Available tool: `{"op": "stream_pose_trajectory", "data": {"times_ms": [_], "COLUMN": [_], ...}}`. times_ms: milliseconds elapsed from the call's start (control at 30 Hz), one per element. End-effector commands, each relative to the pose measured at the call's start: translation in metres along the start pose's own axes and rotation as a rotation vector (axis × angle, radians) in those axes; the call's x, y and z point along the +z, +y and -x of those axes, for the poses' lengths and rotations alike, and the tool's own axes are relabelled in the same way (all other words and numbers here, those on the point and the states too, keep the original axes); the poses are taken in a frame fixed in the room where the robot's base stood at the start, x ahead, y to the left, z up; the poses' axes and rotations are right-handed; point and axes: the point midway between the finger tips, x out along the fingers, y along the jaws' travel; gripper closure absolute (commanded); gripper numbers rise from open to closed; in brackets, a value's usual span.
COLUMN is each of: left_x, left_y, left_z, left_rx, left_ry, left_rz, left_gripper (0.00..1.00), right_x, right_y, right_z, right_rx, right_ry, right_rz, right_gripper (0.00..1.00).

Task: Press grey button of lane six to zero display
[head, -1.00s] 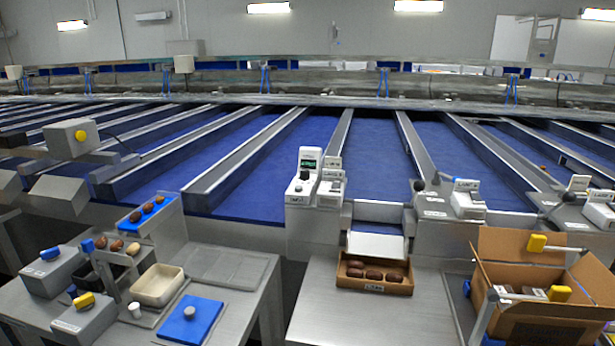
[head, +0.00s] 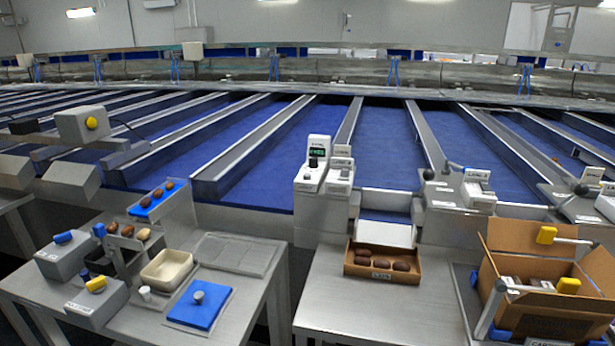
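A white control unit (head: 313,170) stands upright at the front of the lanes, near the middle of the head view. It has a small lit green display (head: 317,151), whose digits are too small to read. A black knob (head: 313,162) sits just below the display. A small grey button (head: 307,177) shows on the lower front part of the unit. A second white unit (head: 341,172) stands close on its right. Neither of my grippers is in view.
A small box of dates (head: 354,270) sits on the front steel table (head: 330,300). An open cardboard carton (head: 545,315) stands at right. A left table holds a beige tray (head: 152,277), a blue pad (head: 190,318) and grey blocks. The table front is mostly clear.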

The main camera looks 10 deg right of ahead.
Motion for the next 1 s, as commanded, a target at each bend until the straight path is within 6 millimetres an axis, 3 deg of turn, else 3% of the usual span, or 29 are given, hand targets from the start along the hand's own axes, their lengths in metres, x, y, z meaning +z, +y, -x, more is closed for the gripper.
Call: {"op": "stream_pose_trajectory", "data": {"times_ms": [33,167,1000], "left_x": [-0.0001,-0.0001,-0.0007], "left_y": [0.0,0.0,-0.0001], "left_z": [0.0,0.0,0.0], "left_rx": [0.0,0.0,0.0], "left_ry": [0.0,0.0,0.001], "left_rz": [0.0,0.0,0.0], "left_gripper": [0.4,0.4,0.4], "right_x": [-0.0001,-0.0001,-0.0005], "right_y": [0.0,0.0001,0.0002], "right_z": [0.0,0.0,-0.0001], "right_rx": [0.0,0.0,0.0], "right_ry": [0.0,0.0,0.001], "right_rz": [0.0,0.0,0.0], "right_gripper": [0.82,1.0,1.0]}}
